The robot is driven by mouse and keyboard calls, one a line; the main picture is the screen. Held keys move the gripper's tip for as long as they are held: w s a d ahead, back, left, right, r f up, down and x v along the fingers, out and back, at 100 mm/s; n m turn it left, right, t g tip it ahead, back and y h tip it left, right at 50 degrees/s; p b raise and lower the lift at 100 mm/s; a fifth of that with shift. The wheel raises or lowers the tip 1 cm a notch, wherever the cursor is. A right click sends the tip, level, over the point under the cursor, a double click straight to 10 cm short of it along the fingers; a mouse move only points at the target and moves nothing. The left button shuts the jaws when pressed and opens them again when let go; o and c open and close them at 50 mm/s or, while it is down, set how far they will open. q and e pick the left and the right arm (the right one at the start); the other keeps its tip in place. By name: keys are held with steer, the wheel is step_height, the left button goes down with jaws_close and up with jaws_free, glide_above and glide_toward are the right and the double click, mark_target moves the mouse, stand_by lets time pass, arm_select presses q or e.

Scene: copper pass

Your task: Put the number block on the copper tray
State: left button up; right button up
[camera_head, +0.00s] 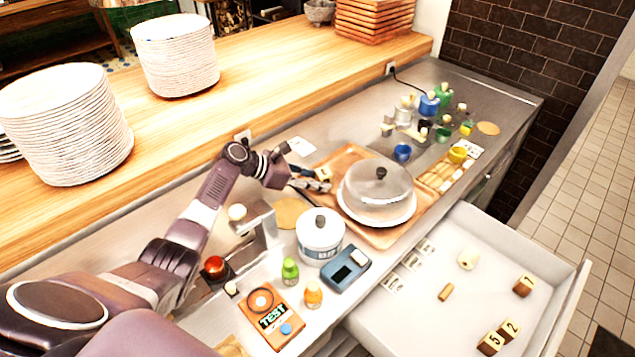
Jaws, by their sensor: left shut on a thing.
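The copper tray (345,158) lies on the steel counter in the middle. It bears a white plate under a clear dome lid (378,190). My left gripper (322,180) is over the tray's left part, left of the dome. It is shut on a small tan block (323,171), mostly hidden by the fingers; no number can be read on it. I cannot tell whether the block touches the tray. Other number blocks stand in the open drawer: a 5 (491,343), a 2 (510,329) and a 1 (523,286). My right gripper is not in view.
A white lidded jar (320,237), a blue device (346,269), small green and orange bottles and a TEST box (272,313) stand in front. Cups and weights crowd the back right. Plate stacks (175,55) stand on the wooden shelf. The drawer (460,300) has free room.

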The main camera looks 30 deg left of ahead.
arm_select(q)
steer(key=shift+f, duration=0.1)
steer(key=o, duration=1.1)
steer(key=shift+f, duration=0.1)
steer(key=shift+o, duration=0.2)
steer(key=shift+r, duration=0.3)
steer(key=shift+s+a+r+p, duration=0.15)
steer(key=shift+r+p, duration=0.05)
steer(key=shift+p, duration=0.25)
steer(key=p+v, duration=0.9)
steer(key=v, duration=0.1)
steer(key=shift+s+a+r, duration=0.2)
steer(key=shift+s+a, duration=0.25)
steer(key=shift+s, duration=0.05)
